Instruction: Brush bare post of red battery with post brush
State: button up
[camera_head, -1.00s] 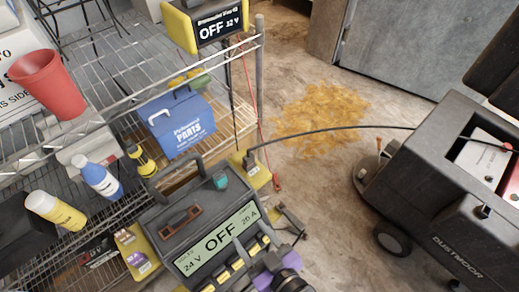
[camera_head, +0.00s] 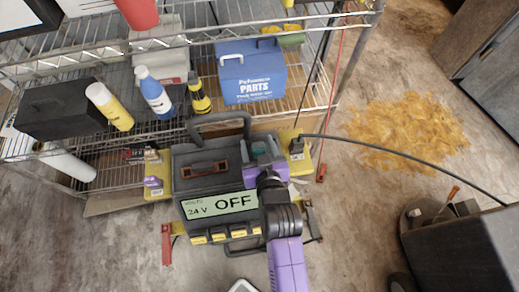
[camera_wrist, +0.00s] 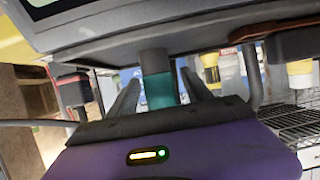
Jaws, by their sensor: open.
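The wire shelf (camera_head: 110,50) behind holds bottles, a blue parts box (camera_head: 252,77) and a red cup (camera_head: 138,12). A black cable (camera_head: 410,154) runs right toward the dark machine (camera_head: 465,255). A yellowish spill (camera_head: 410,130) lies on the floor.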

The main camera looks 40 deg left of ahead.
jog(key=shift+w+a+f, duration=0.3)
jog(key=shift+w+a, duration=0.05)
jog(key=shift+a, duration=0.15)
grip_shut()
jog(key=shift+r, duration=0.1)
notch_tip(320, 180, up, 24)
jog(key=p, duration=0.7)
jog(key=shift+p, duration=0.4)
dwell(0.4)
